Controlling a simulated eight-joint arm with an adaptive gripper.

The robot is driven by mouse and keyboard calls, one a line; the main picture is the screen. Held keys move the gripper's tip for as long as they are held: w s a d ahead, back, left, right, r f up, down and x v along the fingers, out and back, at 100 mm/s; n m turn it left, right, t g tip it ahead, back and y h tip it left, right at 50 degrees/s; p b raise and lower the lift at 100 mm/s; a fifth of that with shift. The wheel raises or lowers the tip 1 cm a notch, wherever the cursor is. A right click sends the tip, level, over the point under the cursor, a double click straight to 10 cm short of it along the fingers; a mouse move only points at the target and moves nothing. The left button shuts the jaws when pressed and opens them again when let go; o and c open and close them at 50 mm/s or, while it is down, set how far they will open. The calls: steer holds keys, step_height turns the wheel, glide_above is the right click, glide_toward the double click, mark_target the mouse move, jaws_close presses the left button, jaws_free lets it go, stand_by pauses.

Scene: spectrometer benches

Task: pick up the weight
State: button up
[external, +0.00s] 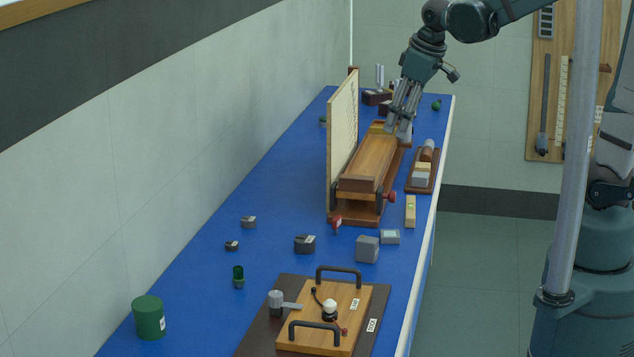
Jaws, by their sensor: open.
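My gripper (398,125) is open and points down over the far end of the wooden ramp-like apparatus (372,160). I see nothing held between its fingers. Several small dark pieces with pale labels could be the weight: a larger dark one (304,244), a smaller grey one (248,222) and a small black one (232,245). They sit apart on the blue bench in front of the apparatus, well away from my gripper. A grey block (367,250) stands to their right. I cannot tell which of these is the weight.
An upright pale board (342,140) lines the apparatus's left side. A wooden tray of blocks (423,168) lies to its right. A handled wooden board (322,320) and a green cylinder (148,318) are at the near end.

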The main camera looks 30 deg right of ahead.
steer(key=w+a+f+n+g, duration=0.1)
steer(key=w+a+f+n, duration=0.1)
steer(key=a+f, duration=0.35)
steer(key=w+a+f+n+g, duration=0.1)
steer(key=w+a+f+n, duration=0.15)
steer(key=a, duration=0.55)
steer(key=n+g+h, duration=0.1)
steer(key=n, duration=0.1)
glide_toward(305, 237)
steer(key=shift+w+d+f, duration=0.25)
steer(key=shift+w, duration=0.15)
steer(key=shift+s+a+f+n+g, duration=0.15)
steer(key=shift+a+f+n+g, duration=0.2)
steer(key=shift+a+f, duration=0.1)
steer(key=shift+f, duration=1.3)
steer(key=shift+f, duration=0.15)
steer(key=shift+s+f, duration=0.1)
steer(key=shift+f, duration=2.35)
